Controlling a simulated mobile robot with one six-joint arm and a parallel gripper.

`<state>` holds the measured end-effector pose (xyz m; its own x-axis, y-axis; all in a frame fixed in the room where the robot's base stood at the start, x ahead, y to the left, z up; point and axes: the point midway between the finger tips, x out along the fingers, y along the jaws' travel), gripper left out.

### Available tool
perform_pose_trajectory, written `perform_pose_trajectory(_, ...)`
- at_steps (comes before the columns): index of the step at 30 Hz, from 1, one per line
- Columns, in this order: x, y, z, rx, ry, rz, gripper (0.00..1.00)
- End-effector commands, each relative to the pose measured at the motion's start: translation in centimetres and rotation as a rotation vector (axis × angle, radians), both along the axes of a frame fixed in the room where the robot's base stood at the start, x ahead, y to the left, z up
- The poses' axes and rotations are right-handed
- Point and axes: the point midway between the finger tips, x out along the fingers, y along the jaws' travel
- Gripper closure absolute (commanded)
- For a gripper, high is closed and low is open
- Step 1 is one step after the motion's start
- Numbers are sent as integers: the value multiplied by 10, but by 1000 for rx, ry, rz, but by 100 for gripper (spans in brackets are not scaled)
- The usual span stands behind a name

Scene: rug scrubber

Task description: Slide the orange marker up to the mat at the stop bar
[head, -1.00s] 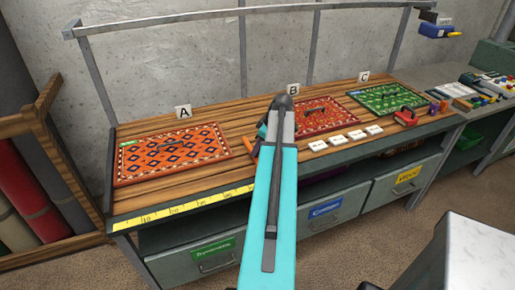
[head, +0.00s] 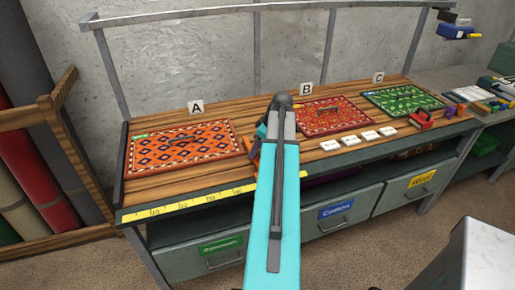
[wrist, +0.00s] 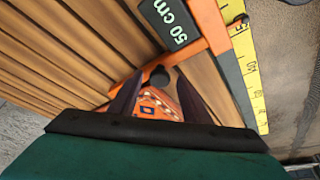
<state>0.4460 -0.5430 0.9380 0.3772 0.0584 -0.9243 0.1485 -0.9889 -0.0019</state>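The orange marker (head: 253,151) shows as a small piece left of my arm in the head view. In the wrist view the orange marker (wrist: 209,24) is a large angled frame with a "50 cm" plate and a dark round knob (wrist: 158,76). My gripper (wrist: 159,80) has its dark fingers apart, with the knob between or just beyond the tips; contact cannot be told. Mat A (head: 205,151) is orange with dark diamonds and lies at the bench's left end, near a dark edge bar (head: 124,165). A patterned orange corner (wrist: 155,106) shows between the fingers.
A yellow measuring tape (head: 185,204) runs along the bench's front edge. A red mat (head: 330,122) and a green mat (head: 395,104) lie to the right, with several white blocks (head: 350,140) in front. Bare wood lies between mat A and the marker.

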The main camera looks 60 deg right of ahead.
Motion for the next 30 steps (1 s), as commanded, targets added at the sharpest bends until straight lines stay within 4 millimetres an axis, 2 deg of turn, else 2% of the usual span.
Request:
perform_pose_trajectory(14, -1, -1, 4, -2, -1, 1, 56)
perform_pose_trajectory(20, -5, -2, 16, -3, -3, 1, 56)
perform_pose_trajectory(30, -20, -4, 50, -3, -1, 0, 56)
